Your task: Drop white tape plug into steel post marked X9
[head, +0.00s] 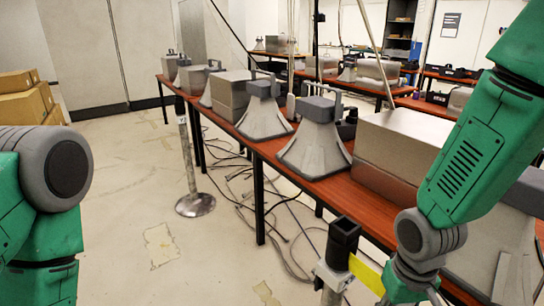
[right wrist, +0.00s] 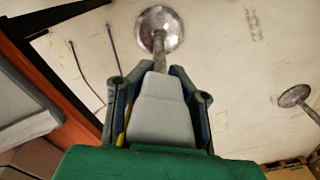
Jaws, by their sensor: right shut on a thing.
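My right gripper (head: 405,295) is at the bottom right of the head view, its fingers partly cut off by the edge. In the right wrist view (right wrist: 160,95) its fingers stand on both sides of a pale block, which looks like the white tape plug (right wrist: 162,112). Yellow tape (head: 367,273) runs from a post with a black square head (head: 343,240) to this gripper. A steel post (head: 187,155) with a round base stands on the floor left of the table. In the right wrist view a post (right wrist: 159,42) shows beyond the plug. No X9 mark is readable. My left gripper is out of view.
Cardboard boxes (head: 22,105) stand at the left. The floor between is mostly clear. Another post (right wrist: 295,95) shows at the wrist view's right.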

